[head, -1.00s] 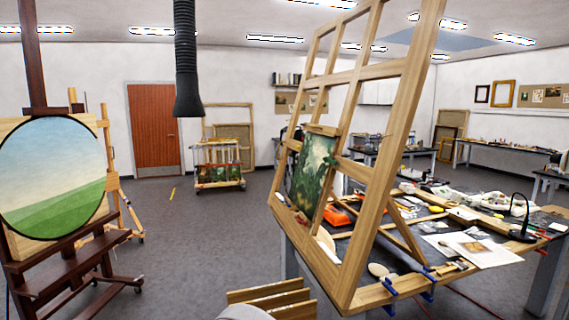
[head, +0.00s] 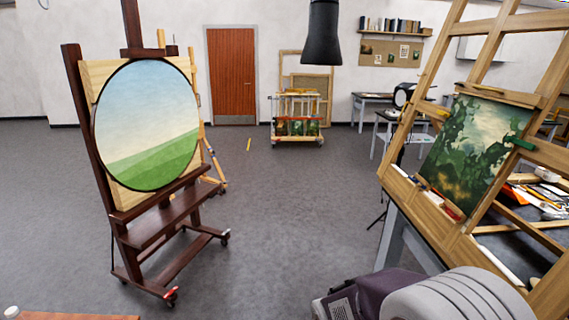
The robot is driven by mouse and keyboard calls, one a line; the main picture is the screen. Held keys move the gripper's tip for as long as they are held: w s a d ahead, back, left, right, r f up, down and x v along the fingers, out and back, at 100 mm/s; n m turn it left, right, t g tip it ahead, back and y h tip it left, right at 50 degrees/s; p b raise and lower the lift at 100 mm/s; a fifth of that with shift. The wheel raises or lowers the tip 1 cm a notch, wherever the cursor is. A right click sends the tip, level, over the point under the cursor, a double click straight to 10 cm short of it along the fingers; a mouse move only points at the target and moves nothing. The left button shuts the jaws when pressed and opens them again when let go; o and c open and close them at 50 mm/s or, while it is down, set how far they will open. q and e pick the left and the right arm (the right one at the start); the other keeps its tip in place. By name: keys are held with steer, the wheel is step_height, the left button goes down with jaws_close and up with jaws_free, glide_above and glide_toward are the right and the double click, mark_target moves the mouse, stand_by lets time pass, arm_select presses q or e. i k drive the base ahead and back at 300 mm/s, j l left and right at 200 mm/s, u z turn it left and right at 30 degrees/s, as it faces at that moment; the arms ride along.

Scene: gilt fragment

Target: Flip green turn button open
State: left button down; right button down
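A small green turn button (head: 521,143) sits at the right edge of a dark green landscape painting (head: 468,152) on the slanted wooden frame (head: 430,208) at the right. It lies roughly sideways, and its inner end seems to overlap the painting's edge. A yellow piece (head: 443,113) is at the painting's upper left edge, and a red piece (head: 450,212) is at its lower edge. Neither of my grippers shows in the head view.
A dark easel (head: 165,232) with an oval landscape (head: 148,125) stands on the left. A grey and purple rounded body (head: 455,295) fills the bottom right, below the frame. A black hose nozzle (head: 322,35) hangs above. Grey floor is clear in the middle.

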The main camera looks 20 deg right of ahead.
mark_target(528, 146)
steer(key=i+l+z, duration=0.25)
steer(key=i, duration=0.45)
steer(key=i+z, duration=0.25)
steer(key=i, duration=0.4)
steer(key=i+j+z, duration=0.25)
steer(key=i, duration=0.45)
steer(key=i+j+z, duration=0.1)
steer(key=i+z, duration=0.15)
steer(key=i, duration=0.45)
steer(key=i+z, duration=0.3)
steer(key=z, duration=1.2)
